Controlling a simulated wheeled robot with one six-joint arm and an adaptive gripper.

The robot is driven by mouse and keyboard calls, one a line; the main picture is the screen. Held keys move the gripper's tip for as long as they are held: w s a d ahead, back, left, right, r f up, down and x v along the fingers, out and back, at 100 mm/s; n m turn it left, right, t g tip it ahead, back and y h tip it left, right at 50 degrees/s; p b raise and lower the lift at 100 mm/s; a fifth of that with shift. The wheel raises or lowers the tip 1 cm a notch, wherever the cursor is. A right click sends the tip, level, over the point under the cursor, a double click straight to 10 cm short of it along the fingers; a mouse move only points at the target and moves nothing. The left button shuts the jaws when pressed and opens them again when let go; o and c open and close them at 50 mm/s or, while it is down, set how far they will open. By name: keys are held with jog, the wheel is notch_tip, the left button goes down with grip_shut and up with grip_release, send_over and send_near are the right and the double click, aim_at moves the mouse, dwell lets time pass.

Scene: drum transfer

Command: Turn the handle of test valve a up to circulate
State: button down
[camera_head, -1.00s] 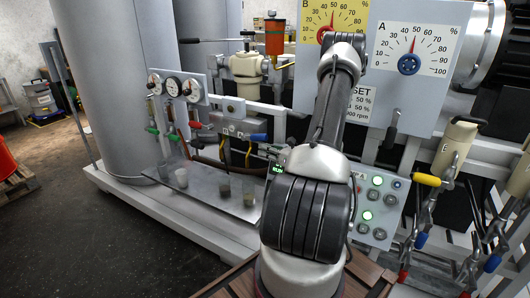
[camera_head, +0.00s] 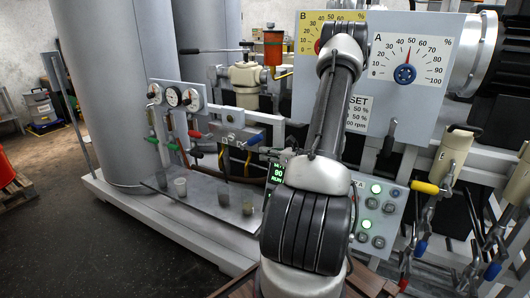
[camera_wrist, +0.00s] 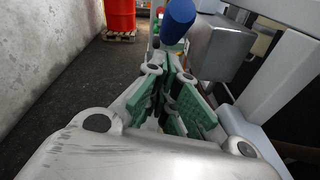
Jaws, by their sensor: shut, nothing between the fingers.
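A grey valve block (camera_head: 228,131) sits on the skid left of my arm, with a blue handle (camera_head: 253,140) lying roughly level out to its right and a red handle (camera_head: 196,135) at its left. I cannot read which valve is test valve a. In the wrist view the blue handle (camera_wrist: 178,19) points toward the camera, just beyond and above the fingertips, with the grey block (camera_wrist: 222,50) to its right. My gripper (camera_wrist: 167,64), with green-sided fingers, is shut and empty. No contact with the handle is clear.
A panel with dials B and A (camera_head: 412,60) stands behind my arm. Three gauges (camera_head: 173,97) with green and red handles are at left. A steel shelf (camera_head: 205,200) holds several cups. A button panel (camera_head: 375,215) is at right. Open floor (camera_head: 60,210) lies left.

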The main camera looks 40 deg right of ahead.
jog(key=r+v, duration=0.1)
jog(key=v, duration=0.9)
notch_tip(320, 180, down, 9)
jog(key=s+a+m+t, duration=0.1)
jog(key=a+m+t, duration=0.1)
jog(key=w+r, duration=0.3)
jog(key=w, duration=0.3)
jog(key=w+a+r+n+t+h, duration=0.1)
jog(key=w+r, duration=0.2)
jog(key=w, duration=0.3)
jog(key=shift+r+t, duration=0.3)
jog(key=shift+w, duration=0.15)
